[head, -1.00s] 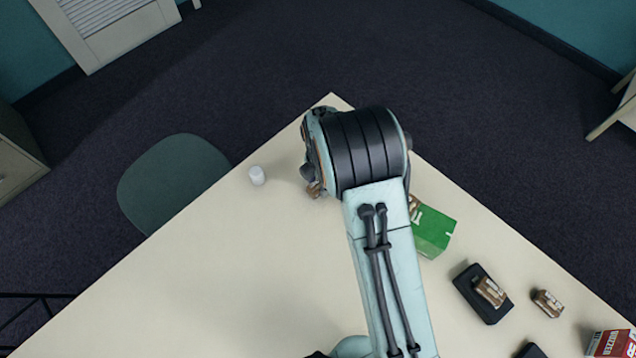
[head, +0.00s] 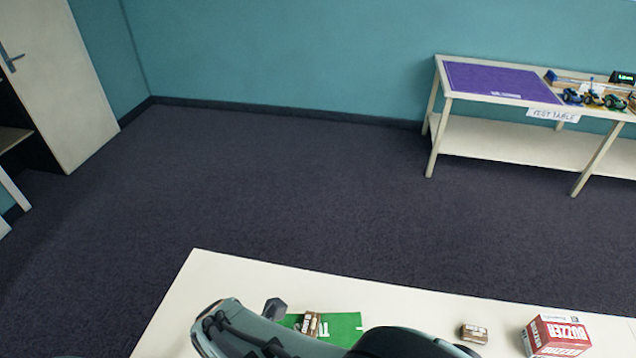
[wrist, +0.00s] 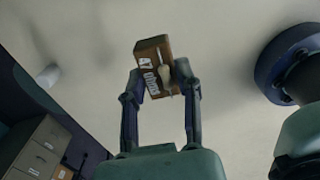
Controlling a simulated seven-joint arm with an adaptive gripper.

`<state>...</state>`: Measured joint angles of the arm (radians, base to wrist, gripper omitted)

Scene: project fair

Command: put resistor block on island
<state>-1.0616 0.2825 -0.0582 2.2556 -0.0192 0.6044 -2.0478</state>
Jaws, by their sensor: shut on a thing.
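My gripper (wrist: 159,82) is shut on a brown block (wrist: 150,49) in the wrist view. The block has white lettering that looks like "47 Ohm" and a pale resistor-shaped part on its face. It is tilted between the two fingertips. In the head view my arm crosses the bottom edge, and the held block cannot be made out there. Another brown block (head: 311,323) shows on a green sheet (head: 343,326) on the near table. No thing in view is marked as the island.
The near cream table (head: 220,275) also bears a brown block (head: 474,333) and a red-and-white buzzer box (head: 556,336). Across open dark carpet (head: 290,180) stands a table labelled "TEST TABLE" (head: 552,115), with a purple mat (head: 500,80) and small wheeled models (head: 593,99).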

